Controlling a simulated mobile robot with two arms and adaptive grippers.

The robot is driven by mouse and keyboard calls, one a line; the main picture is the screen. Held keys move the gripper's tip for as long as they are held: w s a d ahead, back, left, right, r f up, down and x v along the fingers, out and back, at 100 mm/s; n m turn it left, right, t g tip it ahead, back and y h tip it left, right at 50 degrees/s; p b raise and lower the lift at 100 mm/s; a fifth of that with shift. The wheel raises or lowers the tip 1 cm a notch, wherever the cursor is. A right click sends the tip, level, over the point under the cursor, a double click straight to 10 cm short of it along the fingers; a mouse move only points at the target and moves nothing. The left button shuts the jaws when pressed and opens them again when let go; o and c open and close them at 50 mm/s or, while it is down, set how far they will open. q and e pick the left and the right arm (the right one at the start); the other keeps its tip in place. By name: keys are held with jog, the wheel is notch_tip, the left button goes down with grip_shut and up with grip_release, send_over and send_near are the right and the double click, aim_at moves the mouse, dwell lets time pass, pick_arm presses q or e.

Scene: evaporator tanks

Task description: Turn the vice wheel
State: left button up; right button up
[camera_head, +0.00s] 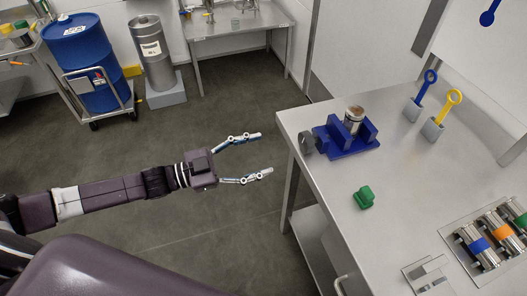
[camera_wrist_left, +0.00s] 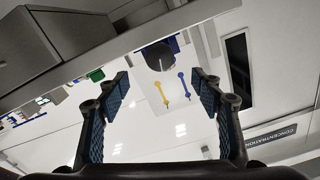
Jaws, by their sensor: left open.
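The blue vice (camera_head: 348,146) stands on the steel table near its left edge, with a metal cylinder (camera_head: 352,124) with a brownish top between its jaws. The grey vice wheel (camera_head: 306,144) is on the vice's left side, at the table edge. My left gripper (camera_head: 264,154) is open and empty, left of the wheel and apart from it, beyond the table edge. In the left wrist view the two fingers (camera_wrist_left: 160,85) are spread wide, and the dark round wheel (camera_wrist_left: 160,54) shows between and beyond them. My right gripper is not in view.
A blue drum (camera_head: 85,55) stands at the back left. The floor around my left arm is clear.

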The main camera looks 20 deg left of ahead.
aim_at(302, 143)
pick_arm(q)
jog(key=w+d+n, duration=0.1)
jog(key=w+d, duration=0.1)
jog(key=d, duration=0.1)
jog(key=w+d+n+p, duration=0.1)
jog(key=w+d, duration=0.2)
jog(key=d, duration=0.1)
jog(key=w+d+n+p, duration=0.1)
jog(key=w+d, duration=0.1)
jog(key=d, duration=0.1)
jog(key=shift+w+d, duration=0.2)
jog(key=shift+w, duration=0.1)
jog(key=c, duration=1.2)
jog(key=shift+o, duration=0.2)
jog(key=shift+m+b, duration=0.35)
jog(key=shift+m, duration=1.65)
jog(key=o, duration=1.2)
jog(key=shift+c, duration=0.2)
